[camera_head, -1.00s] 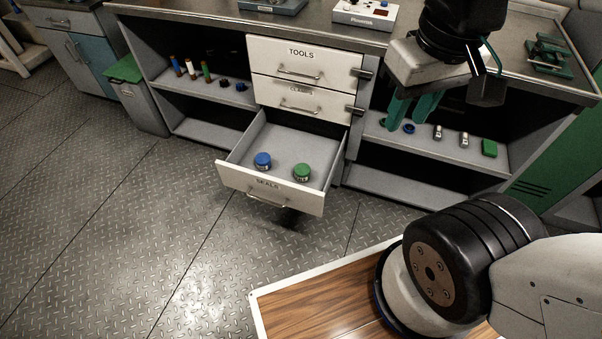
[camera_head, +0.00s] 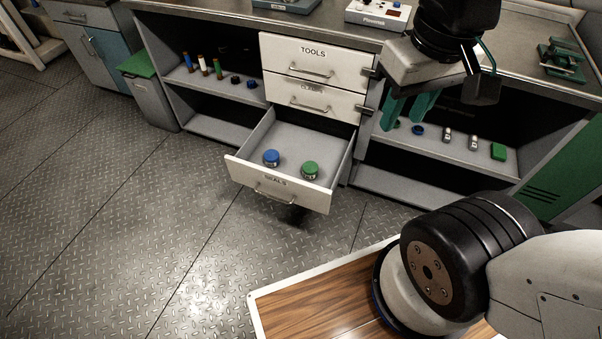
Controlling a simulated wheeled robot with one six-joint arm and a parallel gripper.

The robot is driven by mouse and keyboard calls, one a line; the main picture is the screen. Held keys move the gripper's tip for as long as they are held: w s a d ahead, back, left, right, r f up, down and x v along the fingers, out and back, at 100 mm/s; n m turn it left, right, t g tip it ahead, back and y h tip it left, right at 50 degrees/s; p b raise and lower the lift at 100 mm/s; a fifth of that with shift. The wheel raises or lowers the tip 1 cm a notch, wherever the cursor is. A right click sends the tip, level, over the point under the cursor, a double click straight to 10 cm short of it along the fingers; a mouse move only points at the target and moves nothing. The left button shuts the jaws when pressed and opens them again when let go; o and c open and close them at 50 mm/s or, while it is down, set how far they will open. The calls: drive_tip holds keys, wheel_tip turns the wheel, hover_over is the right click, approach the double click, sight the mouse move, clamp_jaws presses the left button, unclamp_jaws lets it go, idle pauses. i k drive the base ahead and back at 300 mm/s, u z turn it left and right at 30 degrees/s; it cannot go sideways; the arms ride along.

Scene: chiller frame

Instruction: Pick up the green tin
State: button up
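The green tin (camera_head: 310,170) stands upright in the open bottom drawer (camera_head: 335,188), labelled SEALS, near its front. A blue tin (camera_head: 271,158) stands to its left in the same drawer, a little apart from it. My gripper (camera_head: 407,108) has green fingers pointing down, above and to the right of the open drawer, in front of the right shelf bay. The fingers are spread apart with nothing seen between them. My gripper is well clear of the green tin.
The TOOLS drawer (camera_head: 313,62) and the drawer below it (camera_head: 311,98) are shut. The right shelf (camera_head: 460,152) holds small parts and a green block (camera_head: 498,152). The left shelf (camera_head: 230,91) holds several small items. The floor in front of the drawer is clear.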

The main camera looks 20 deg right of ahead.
sight(310, 168)
drive_tip(key=u, duration=1.45)
drive_tip(key=i, duration=3.15)
drive_tip(key=z, duration=4)
drive_tip(key=i, duration=0.5)
